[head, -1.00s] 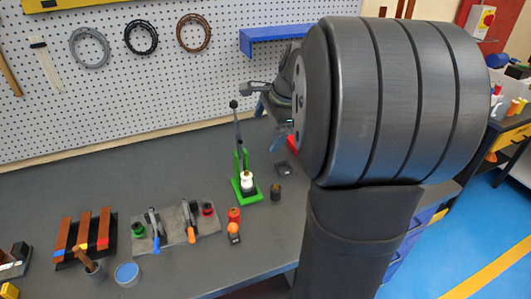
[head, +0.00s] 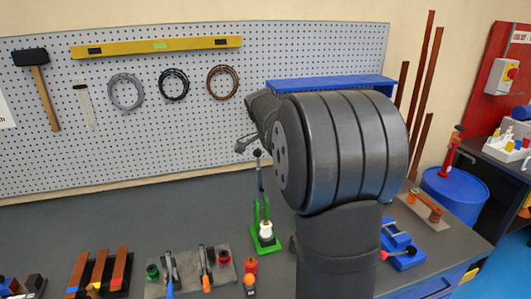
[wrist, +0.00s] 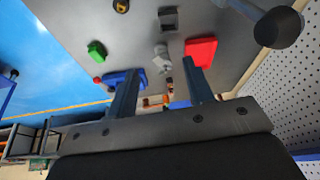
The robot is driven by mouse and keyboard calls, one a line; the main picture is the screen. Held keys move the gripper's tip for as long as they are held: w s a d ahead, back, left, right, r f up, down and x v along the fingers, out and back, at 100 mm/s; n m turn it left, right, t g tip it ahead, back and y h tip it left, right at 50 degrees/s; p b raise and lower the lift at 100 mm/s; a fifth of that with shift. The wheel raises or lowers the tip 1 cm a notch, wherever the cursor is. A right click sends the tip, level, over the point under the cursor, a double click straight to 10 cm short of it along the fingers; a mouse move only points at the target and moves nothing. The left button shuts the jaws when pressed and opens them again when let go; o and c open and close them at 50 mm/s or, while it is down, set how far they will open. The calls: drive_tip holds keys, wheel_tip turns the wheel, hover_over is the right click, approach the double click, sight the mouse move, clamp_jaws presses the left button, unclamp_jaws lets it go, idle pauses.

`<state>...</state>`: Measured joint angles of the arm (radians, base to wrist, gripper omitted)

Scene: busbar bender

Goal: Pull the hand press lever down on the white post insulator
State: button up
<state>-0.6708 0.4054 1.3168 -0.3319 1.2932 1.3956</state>
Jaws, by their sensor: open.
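The green hand press (head: 255,215) stands on the bench in the head view. Its lever is upright, topped by a dark round knob (head: 257,153). The white post insulator (head: 266,230) stands on the press base, under the press frame. My gripper (head: 243,146) is small in the head view, close to the knob on its upper left; contact is unclear. In the wrist view my gripper (wrist: 162,75) has two fingers apart with nothing gripped between them. A large dark round knob (wrist: 279,27) on a rod shows at upper right there, outside the fingers.
A pegboard (head: 200,130) rises behind, with a blue shelf (head: 335,82). A blue vise (head: 402,252) is at right. Bare bench lies behind left.

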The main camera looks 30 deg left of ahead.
drive_tip(key=a+r+t+h, duration=0.1)
drive_tip(key=a, duration=0.2)
drive_tip(key=a+t+h, duration=0.2)
drive_tip(key=a, duration=0.1)
drive_tip(key=w+a+r+t+h, duration=0.1)
drive_tip(key=a+h, duration=0.1)
drive_tip(key=a, duration=0.1)
drive_tip(key=shift+r+t, duration=0.3)
drive_tip(key=shift+r, duration=0.05)
drive_tip(key=s+a+f+m+t+h, duration=0.2)
drive_tip(key=s+a+t+h, duration=0.35)
drive_tip(key=s+a, duration=0.55)
drive_tip(key=x, duration=1.8)
drive_tip(key=shift+a+f+g, duration=0.2)
drive_tip(key=shift+f+g, duration=0.2)
drive_tip(key=shift+g, duration=0.05)
drive_tip(key=shift+w+h, duration=0.1)
drive_tip(key=shift+h, duration=0.15)
clamp_jaws()
